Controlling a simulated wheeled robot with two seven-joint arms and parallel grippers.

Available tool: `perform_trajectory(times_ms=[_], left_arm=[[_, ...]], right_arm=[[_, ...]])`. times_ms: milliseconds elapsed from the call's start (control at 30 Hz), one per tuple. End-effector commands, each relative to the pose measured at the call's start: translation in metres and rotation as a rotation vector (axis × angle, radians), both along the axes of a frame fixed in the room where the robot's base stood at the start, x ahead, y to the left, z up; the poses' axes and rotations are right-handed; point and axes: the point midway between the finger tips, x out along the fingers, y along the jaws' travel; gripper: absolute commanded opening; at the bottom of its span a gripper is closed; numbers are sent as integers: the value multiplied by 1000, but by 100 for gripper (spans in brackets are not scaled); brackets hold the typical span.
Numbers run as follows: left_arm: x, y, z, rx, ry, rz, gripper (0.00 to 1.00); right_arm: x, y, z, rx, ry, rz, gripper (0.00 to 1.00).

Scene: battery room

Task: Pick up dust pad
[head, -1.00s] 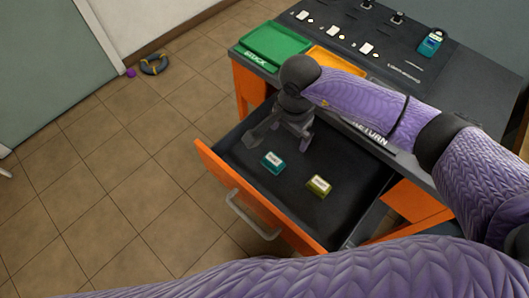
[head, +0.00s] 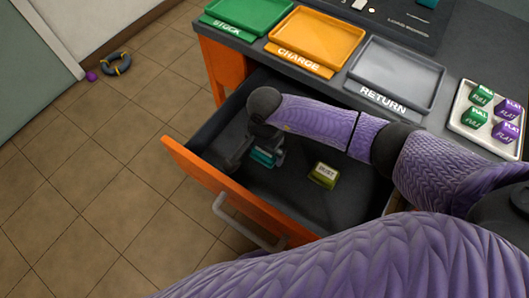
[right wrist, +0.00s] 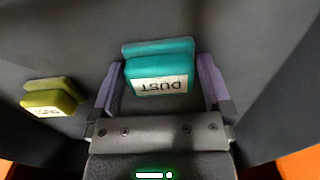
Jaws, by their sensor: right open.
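The dust pad (head: 263,157) is a teal block with a white label, lying in the open drawer. In the right wrist view the dust pad (right wrist: 160,68) shows its label reading DUST, upside down. My right gripper (head: 256,162) is down in the drawer at the pad and partly covers it in the head view. In the right wrist view its two purple fingers stand apart, one on each side of the pad, with small gaps showing. My left gripper is out of view.
An olive pad (head: 323,175) lies to the right in the same drawer (head: 225,190). Above are the green STOCK tray (head: 250,12), orange CHARGE tray (head: 318,38) and grey RETURN tray (head: 397,72). A white tray (head: 463,118) holds several green and purple blocks.

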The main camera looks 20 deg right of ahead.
Motion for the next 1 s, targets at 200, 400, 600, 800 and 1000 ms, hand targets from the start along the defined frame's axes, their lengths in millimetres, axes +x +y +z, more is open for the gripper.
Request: perform_trajectory(times_ms=[200, 400, 600, 800, 1000], left_arm=[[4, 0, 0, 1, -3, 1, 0], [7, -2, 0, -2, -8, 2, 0], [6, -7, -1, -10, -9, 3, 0], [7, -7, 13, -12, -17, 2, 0], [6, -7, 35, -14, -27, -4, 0]], right_arm=[[1, 0, 1, 0, -2, 0, 89], [1, 0, 1, 0, -2, 0, 47], [1, 0, 1, 0, -2, 0, 33], [2, -1, 29, -1, -8, 1, 33], [2, 0, 82, 0, -9, 1, 33]])
